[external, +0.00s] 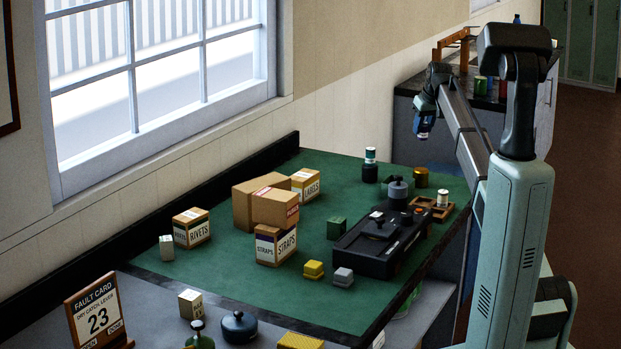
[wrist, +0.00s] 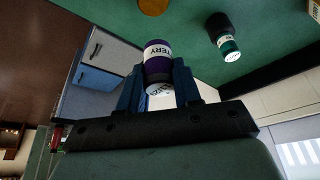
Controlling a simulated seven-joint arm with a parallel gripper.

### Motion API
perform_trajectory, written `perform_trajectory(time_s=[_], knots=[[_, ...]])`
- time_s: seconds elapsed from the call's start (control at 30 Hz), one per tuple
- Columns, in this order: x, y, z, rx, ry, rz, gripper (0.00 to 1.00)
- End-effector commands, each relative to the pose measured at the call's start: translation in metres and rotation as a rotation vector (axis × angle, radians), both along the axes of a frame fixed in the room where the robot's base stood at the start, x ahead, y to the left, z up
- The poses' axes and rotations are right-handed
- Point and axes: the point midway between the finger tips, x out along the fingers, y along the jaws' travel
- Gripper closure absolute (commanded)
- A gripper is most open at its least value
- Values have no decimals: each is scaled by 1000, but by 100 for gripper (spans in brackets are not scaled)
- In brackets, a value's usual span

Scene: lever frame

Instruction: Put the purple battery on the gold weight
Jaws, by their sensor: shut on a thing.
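The purple battery (wrist: 158,62), with a white band and "BATTERY" lettering, sits between the two blue fingers of my gripper (wrist: 160,85) in the wrist view. My gripper (external: 424,127) is shut on it and holds it in the air above the far right of the green bench in the external view. The gold weight (external: 421,177) stands on the bench below my gripper, apart from the battery. Part of the gold weight also shows at the top edge of the wrist view (wrist: 153,6).
A green-and-white battery (external: 370,156) stands on a dark weight (external: 370,174) left of the gold weight. A wooden tray (external: 449,212) with a white-topped battery (external: 442,197), a dark knobbed weight (external: 398,190) and a black lever fixture (external: 367,251) are nearby. Boxes stand farther left.

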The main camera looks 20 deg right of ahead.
Motion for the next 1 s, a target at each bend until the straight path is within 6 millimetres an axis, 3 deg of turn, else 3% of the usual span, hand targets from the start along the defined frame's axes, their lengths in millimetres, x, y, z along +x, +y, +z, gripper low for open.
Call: perform_trajectory(time_s=[0.4,0.57,0.8,1.0], knots=[[-2,1,-57,-4,0,12,100],[-2,1,-67,-4,0,12,100],[-2,1,-95,-4,1,12,100],[-2,0,-97,-5,-2,12,100]])
